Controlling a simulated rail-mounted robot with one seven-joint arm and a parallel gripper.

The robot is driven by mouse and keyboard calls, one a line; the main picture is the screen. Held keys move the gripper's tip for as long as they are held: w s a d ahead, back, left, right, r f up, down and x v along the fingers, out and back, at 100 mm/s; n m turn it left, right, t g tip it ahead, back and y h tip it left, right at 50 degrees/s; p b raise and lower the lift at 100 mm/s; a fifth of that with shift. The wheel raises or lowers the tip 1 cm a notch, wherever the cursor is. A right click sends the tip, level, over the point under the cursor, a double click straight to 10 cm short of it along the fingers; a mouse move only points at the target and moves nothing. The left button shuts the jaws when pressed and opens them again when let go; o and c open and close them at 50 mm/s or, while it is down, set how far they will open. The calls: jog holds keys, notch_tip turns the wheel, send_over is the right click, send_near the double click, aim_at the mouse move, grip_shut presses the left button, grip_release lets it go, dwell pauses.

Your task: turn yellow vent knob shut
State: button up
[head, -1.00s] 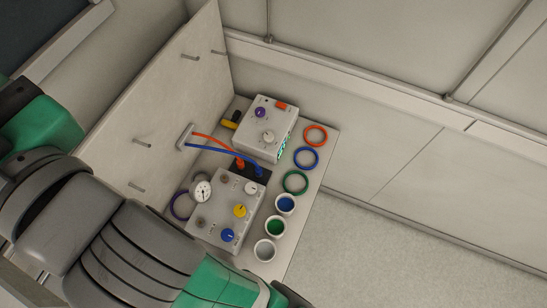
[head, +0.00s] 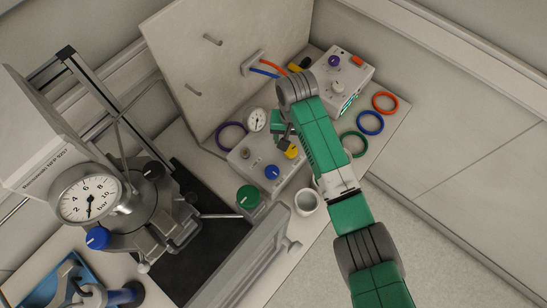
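The yellow vent knob (head: 291,152) sits on top of the light grey valve box (head: 252,165), partly hidden by my arm. My gripper (head: 288,143) is just above the knob, at the end of my green and grey arm. Its dark fingers are small and partly covered. I cannot tell whether they touch the knob or how wide apart they are. On the same box are a blue knob (head: 272,172), a small brownish knob (head: 245,153) and a round white gauge (head: 257,120). The right part of the box is hidden behind my arm.
A steel reactor (head: 160,205) with a large gauge (head: 90,200) stands at left. A green knob (head: 248,197) and a white cup (head: 307,202) are in front of the box. A controller box (head: 345,75) and coloured rings (head: 370,123) lie behind right. An upright panel (head: 215,65) stands behind.

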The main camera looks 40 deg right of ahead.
aim_at(291, 150)
jog(key=shift+d+f, duration=0.3)
notch_tip(291, 150, down, 7)
jog(key=shift+w+d+f+b, duration=0.1)
jog(key=shift+d+b, duration=0.05)
jog(key=shift+b, duration=0.45)
jog(key=shift+c, duration=0.4)
jog(key=c, duration=0.9)
